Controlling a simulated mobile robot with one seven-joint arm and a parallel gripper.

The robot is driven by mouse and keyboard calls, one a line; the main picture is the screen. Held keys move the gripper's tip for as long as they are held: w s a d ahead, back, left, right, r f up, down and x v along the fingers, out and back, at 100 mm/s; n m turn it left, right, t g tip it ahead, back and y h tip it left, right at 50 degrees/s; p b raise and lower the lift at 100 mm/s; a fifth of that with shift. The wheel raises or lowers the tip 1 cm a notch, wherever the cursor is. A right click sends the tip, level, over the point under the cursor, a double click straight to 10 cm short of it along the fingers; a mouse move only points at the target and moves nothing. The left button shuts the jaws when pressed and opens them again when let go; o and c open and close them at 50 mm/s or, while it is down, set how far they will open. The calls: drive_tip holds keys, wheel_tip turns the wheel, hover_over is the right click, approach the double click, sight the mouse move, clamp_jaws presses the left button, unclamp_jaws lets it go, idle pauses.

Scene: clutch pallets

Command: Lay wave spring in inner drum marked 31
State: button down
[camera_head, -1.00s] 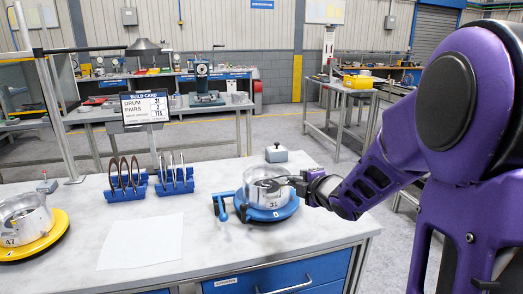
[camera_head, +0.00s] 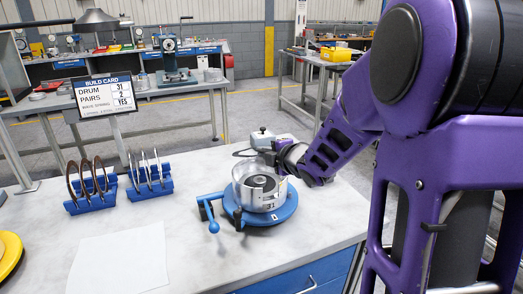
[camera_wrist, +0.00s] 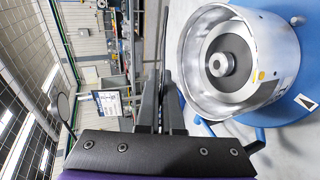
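The drum (camera_head: 262,196) is a silver metal cup marked 31 at its base, standing upright in a blue round fixture (camera_head: 283,213). In the wrist view the drum (camera_wrist: 280,95) is at the upper right; a dark ring lies around its central hub. My gripper (camera_head: 245,153) is above the drum's back rim, reaching in from the right. In the wrist view its dark fingers (camera_wrist: 162,100) are close together, beside the drum. A thin outline shows at the fingertips in the head view. I cannot tell whether it is a held wave spring.
Two blue racks hold upright brown rings (camera_head: 90,180) and silver rings (camera_head: 149,172). A build card (camera_head: 104,95) reads drum 31, pairs 2, wave spring yes. White paper (camera_head: 118,262) lies in front. A yellow fixture (camera_head: 10,252) is at the left edge. A small grey box (camera_head: 262,138) stands behind the drum.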

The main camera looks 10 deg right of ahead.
sight(264, 189)
drive_tip(key=shift+f+b, duration=0.95)
drive_tip(key=shift+f, duration=0.55)
wheel_tip(264, 189, down, 5)
drive_tip(key=b, duration=0.5)
drive_tip(key=shift+r, duration=0.15)
drive_tip(key=c, duration=1)
unclamp_jaws()
drive_tip(key=shift+s+d+f, duration=0.1)
drive_tip(key=shift+f, duration=0.2)
